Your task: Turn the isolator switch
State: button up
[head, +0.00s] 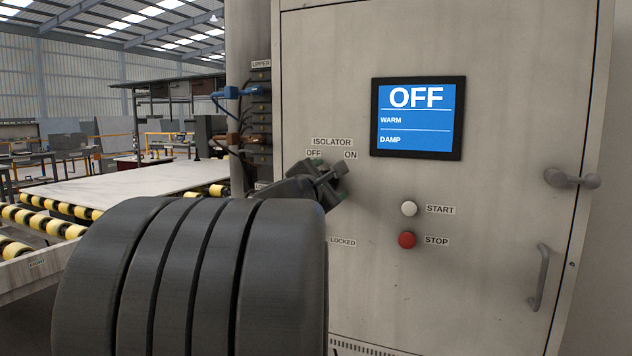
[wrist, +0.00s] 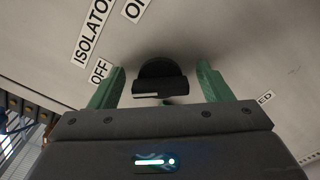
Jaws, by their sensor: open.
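The isolator switch (wrist: 161,78) is a black knob with a raised bar on the cabinet face, seen in the wrist view. A white mark shows on the left part of its bar, on the side of the OFF label (wrist: 99,71). My gripper (wrist: 160,67) is open, with one green finger on each side of the knob and a visible gap at both sides. In the head view my gripper (head: 329,178) is at the panel just under the OFF and ON labels and largely hides the switch. I cannot tell how deep the fingers reach.
The grey cabinet (head: 500,240) carries a blue screen (head: 416,117) reading OFF, WARM, DAMP. A white START button (head: 409,208) and red STOP button (head: 407,240) sit right of my gripper. A roller conveyor with a pale slab (head: 120,187) stands left.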

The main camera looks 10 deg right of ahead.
jog(key=c, duration=1)
